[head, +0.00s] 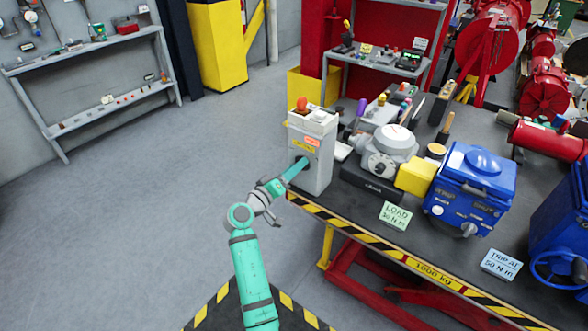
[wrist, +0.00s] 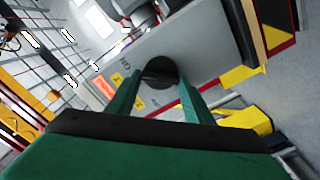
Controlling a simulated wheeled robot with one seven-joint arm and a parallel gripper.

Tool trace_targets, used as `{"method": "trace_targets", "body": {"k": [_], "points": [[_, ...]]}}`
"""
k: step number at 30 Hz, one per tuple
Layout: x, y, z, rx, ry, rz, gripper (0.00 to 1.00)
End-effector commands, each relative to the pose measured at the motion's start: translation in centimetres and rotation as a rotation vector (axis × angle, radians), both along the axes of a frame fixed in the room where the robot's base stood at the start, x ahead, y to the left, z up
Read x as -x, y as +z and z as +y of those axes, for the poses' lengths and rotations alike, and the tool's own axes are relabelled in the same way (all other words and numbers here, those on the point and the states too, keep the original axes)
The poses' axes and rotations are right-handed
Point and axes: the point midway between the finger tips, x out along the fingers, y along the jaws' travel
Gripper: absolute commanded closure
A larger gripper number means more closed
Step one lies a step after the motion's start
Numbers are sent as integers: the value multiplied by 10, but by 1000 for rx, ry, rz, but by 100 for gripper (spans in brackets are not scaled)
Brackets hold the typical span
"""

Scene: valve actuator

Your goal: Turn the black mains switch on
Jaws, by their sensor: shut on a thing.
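The black mains switch (wrist: 160,71) is a round dark knob on the side of a light grey control box, seen in the wrist view. The grey box (head: 318,170) stands at the left end of the workbench in the head view, with an orange-red knob on top. My gripper (wrist: 160,88) has its two green fingers on either side of the black knob, shut on it. In the head view my gripper (head: 297,168) reaches the box's left side and hides the switch there. The knob's exact angle is hard to tell.
The workbench edge (head: 420,268) has yellow-black stripes. A grey actuator (head: 388,150) and a blue unit (head: 470,185) stand right of the box. A label reading LOAD (head: 395,215) sits at the front. The floor (head: 120,220) to the left is clear.

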Motion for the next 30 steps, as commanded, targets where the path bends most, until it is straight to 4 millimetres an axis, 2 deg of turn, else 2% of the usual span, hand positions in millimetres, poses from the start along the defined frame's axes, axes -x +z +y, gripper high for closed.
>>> {"method": "trace_targets", "body": {"k": [20, 21, 22, 30], "points": [[-1, 3, 2, -45, 6, -37, 76], [-1, 3, 2, -45, 6, -37, 44], [-1, 3, 2, -45, 6, -37, 36], [0, 1, 1, -44, 2, -35, 34]]}}
